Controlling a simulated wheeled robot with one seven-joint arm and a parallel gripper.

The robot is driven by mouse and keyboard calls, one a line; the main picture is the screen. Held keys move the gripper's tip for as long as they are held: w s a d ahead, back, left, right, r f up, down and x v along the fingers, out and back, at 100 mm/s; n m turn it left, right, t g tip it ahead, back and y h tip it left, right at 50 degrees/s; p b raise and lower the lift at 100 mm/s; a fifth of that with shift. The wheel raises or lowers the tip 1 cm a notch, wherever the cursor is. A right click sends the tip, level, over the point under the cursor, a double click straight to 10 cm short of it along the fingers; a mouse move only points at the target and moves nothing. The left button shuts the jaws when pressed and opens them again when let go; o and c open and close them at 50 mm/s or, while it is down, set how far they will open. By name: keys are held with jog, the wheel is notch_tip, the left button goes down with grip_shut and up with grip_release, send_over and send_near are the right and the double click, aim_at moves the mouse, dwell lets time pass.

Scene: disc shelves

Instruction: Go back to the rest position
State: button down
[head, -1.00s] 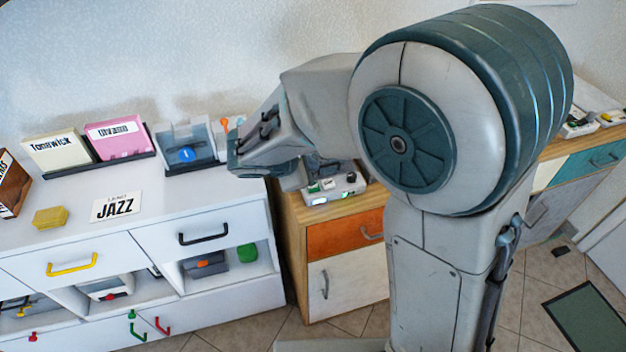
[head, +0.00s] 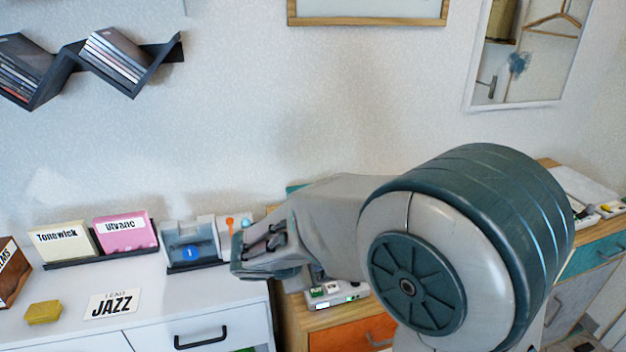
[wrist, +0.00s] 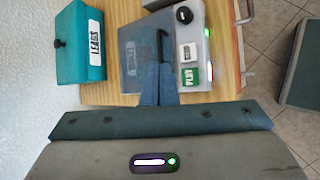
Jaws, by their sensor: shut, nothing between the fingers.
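My arm reaches from the right of the head view across to the wooden cabinet. The end of my arm hangs beside the right end of the white cabinet, and my fingertips are hidden there. In the wrist view, my gripper (wrist: 158,72) is shut and empty, its blue-grey fingers together. In that view the fingers overlap the dark clear lid (wrist: 140,50) of a disc player (wrist: 194,78) with a PLAY button and a lit green light. I cannot tell whether they touch it. The player also shows in the head view (head: 352,292), partly behind my arm.
A teal LEADS box (wrist: 80,40) stands near the player. The white cabinet (head: 70,338) carries a JAZZ card (head: 112,303), a yellow block (head: 43,312), a pink case (head: 125,235) and a cream case (head: 62,247). A zigzag disc shelf (head: 75,65) hangs on the wall.

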jog(key=s+d+r+m+g+y, duration=0.1)
jog(key=s+d+m+g, duration=0.15)
jog(key=d+m, duration=0.2)
jog(key=s+d+r+m+g, duration=0.1)
jog(key=s+d+m, duration=0.25)
jog(key=d, duration=0.25)
jog(key=s+d+m+y, duration=0.2)
jog(key=s+m, duration=0.3)
jog(key=s, duration=0.1)
jog(key=s+d+r+m+y, duration=0.1)
jog(key=s+d+m+y, duration=0.1)
jog(key=s+m, duration=0.3)
jog(key=shift+s+r+m+g+y, duration=0.25)
jog(key=shift+s+m+g+y, duration=0.2)
jog(key=shift+m, duration=0.25)
jog(key=shift+w, duration=0.1)
